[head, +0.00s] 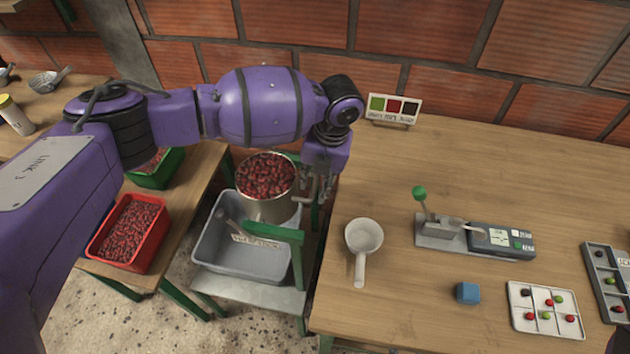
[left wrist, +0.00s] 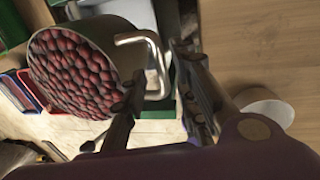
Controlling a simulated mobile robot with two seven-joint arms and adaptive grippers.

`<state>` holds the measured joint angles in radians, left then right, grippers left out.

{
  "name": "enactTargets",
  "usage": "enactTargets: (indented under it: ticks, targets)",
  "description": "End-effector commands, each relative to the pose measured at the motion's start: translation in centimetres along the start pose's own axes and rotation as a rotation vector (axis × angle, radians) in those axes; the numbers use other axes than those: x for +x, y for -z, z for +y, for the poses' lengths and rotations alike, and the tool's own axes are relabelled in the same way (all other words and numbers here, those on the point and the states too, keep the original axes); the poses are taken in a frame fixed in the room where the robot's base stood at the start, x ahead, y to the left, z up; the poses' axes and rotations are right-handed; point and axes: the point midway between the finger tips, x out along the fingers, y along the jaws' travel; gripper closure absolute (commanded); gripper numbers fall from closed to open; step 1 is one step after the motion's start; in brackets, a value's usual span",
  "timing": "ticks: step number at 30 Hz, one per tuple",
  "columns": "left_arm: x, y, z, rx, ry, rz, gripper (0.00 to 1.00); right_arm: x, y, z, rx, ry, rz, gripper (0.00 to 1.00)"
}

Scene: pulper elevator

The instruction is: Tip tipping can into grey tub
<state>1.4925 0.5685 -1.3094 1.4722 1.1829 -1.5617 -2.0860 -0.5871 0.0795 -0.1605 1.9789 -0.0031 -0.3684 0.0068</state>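The tipping can (head: 268,208) is a metal can full of red coffee cherries, upright above the back right of the grey tub. It also shows in the left wrist view (left wrist: 122,45), with its bent metal handle (left wrist: 153,42) on the side facing my gripper. The grey tub (head: 215,262) stands low in the gap between two tables, with a label on its front. My left gripper (head: 318,193) is right beside the can at its handle. In the wrist view its fingers (left wrist: 160,85) are apart, with the handle between them. My right gripper is out of view.
A green bar (head: 272,232) crosses in front of the can. A red crate (head: 128,232) and green crate (head: 158,170) stand on the left table. A white scoop (head: 363,240), a lever device (head: 440,232) and a blue cube (head: 467,293) are on the right table.

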Motion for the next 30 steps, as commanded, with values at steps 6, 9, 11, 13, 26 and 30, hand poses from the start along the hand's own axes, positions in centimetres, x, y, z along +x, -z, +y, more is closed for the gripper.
enactTargets:
  ticks: [6,9,11,13,26,30]
  targets:
    - [0.55,-0.04,-0.04,0.0,0.001,-0.002,0.73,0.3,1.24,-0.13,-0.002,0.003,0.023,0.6]
    - [0.54,-0.04,-0.04,0.0,0.001,-0.002,0.73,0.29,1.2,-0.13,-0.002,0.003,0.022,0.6]
    - [0.54,-0.03,-0.04,0.0,0.001,-0.002,0.75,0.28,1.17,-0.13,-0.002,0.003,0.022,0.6]
    - [0.54,-0.03,-0.04,0.0,0.001,-0.002,0.84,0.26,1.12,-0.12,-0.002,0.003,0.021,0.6]
    - [0.54,-0.02,0.04,0.0,-0.001,-0.001,1.0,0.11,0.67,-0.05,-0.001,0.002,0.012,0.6]
    - [0.49,-0.05,-0.04,0.0,0.002,-0.001,1.0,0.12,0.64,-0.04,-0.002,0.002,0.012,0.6]
